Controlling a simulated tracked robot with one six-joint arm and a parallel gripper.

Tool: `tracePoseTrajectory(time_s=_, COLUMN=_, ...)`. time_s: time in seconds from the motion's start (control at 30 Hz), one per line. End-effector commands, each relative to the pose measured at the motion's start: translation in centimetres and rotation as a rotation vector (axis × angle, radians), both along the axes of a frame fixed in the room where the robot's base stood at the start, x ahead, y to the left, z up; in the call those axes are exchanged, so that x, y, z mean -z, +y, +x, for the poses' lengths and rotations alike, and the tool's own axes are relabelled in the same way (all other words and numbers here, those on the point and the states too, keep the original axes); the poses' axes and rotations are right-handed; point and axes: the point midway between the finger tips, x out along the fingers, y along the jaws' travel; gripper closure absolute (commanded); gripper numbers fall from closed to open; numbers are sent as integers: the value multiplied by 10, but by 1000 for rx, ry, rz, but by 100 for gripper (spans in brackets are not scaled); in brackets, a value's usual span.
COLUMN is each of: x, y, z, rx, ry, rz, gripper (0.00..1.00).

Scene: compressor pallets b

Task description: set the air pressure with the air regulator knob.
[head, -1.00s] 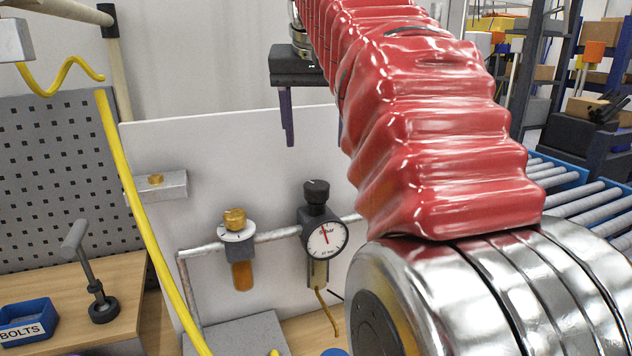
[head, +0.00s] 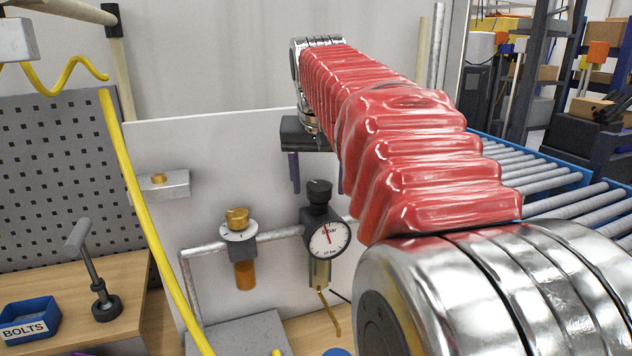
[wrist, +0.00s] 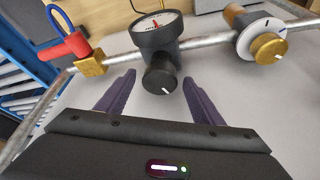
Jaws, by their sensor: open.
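The black air regulator knob (head: 319,191) sits on top of the regulator body, above a round white pressure gauge (head: 328,239) with a red needle. In the wrist view the knob (wrist: 160,80) has a white mark and appears between and beyond the two purple fingers. My gripper (wrist: 158,95) is open and empty. In the head view my gripper (head: 317,177) hangs above and behind the knob, its right finger partly hidden by my arm. I cannot tell the exact gap to the knob.
A brass knob with a white dial (head: 238,231) stands left of the regulator on the same pipe (head: 280,235). A red-handled valve (wrist: 65,47) is on the pipe in the wrist view. A yellow hose (head: 150,235) hangs at left. A roller conveyor (head: 530,170) lies right.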

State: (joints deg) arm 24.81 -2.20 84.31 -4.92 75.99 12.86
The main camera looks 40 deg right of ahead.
Motion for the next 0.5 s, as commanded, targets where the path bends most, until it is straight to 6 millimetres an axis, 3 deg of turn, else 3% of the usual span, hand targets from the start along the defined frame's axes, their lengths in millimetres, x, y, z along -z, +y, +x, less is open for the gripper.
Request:
tracePoseTrajectory(time_s=0.27, x=1, y=-1, z=1, rx=0, ry=-1, rz=-1, gripper=39)
tracePoseTrajectory(time_s=0.5, x=1, y=-1, z=0, rx=0, ry=-1, rz=-1, gripper=55)
